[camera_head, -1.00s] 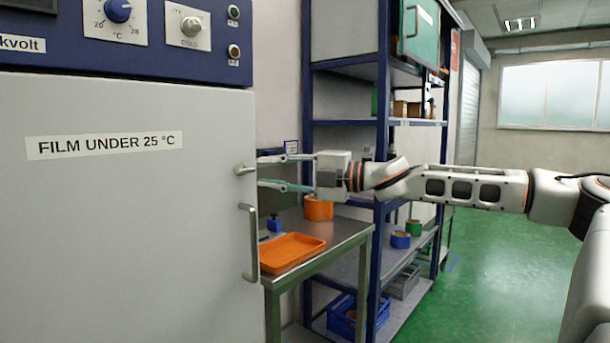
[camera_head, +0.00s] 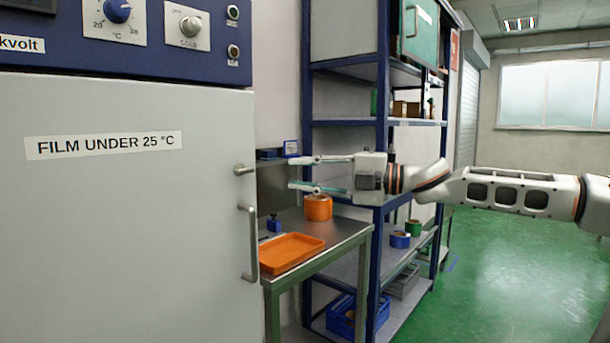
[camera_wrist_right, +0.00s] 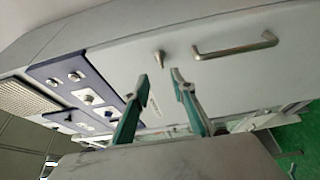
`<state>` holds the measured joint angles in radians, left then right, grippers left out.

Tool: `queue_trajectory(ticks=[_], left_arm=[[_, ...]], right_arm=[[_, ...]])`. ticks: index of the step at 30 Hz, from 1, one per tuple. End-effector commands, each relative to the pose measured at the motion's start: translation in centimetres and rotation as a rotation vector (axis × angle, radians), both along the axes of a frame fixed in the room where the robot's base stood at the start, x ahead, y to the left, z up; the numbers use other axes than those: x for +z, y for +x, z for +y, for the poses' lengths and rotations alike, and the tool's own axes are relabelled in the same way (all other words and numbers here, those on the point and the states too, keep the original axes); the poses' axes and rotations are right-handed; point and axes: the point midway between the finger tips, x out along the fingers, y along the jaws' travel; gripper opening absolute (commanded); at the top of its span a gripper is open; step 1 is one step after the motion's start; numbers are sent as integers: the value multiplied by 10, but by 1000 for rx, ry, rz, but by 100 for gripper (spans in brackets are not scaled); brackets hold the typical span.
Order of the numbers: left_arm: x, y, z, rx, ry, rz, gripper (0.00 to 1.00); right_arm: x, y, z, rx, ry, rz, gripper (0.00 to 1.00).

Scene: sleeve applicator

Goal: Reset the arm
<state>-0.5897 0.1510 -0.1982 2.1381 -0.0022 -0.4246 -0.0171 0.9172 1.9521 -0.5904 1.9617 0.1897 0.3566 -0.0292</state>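My right gripper (camera_head: 291,173) is open and empty, held level in the air to the right of the grey cabinet door. Its two fingers point left toward the door's small knob (camera_head: 243,170), with a clear gap between. In the right wrist view the open fingertips (camera_wrist_right: 158,73) point at the door (camera_wrist_right: 205,75), with the knob (camera_wrist_right: 159,57) ahead of them. The long door handle (camera_head: 251,243) is below the knob. The cabinet door (camera_head: 120,220) looks shut. My left gripper is not in view.
A metal table (camera_head: 345,240) stands beside the cabinet with an orange tray (camera_head: 290,252) and an orange roll (camera_head: 318,207). A blue shelf rack (camera_head: 381,110) stands behind my right gripper. Green floor (camera_head: 500,270) is clear at the right.

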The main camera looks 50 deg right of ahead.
Motion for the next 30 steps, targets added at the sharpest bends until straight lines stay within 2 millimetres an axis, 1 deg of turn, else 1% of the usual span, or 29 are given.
queue_trajectory(ticks=[5, 22, 24, 26, 29, 30], left_arm=[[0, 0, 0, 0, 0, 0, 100], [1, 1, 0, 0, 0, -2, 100], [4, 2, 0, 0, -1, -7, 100], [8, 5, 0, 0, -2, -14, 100], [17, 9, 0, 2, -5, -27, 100], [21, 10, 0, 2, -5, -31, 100]], right_arm=[[0, -3, -1, 0, 0, 0, 25], [-3, -1, 0, 2, 4, 3, 25], [-11, 3, 5, 13, 17, 13, 25], [-25, 11, 13, 26, 37, 31, 25], [-62, 28, 34, 59, 92, 76, 25], [-80, 34, 44, 71, 119, 96, 25]])
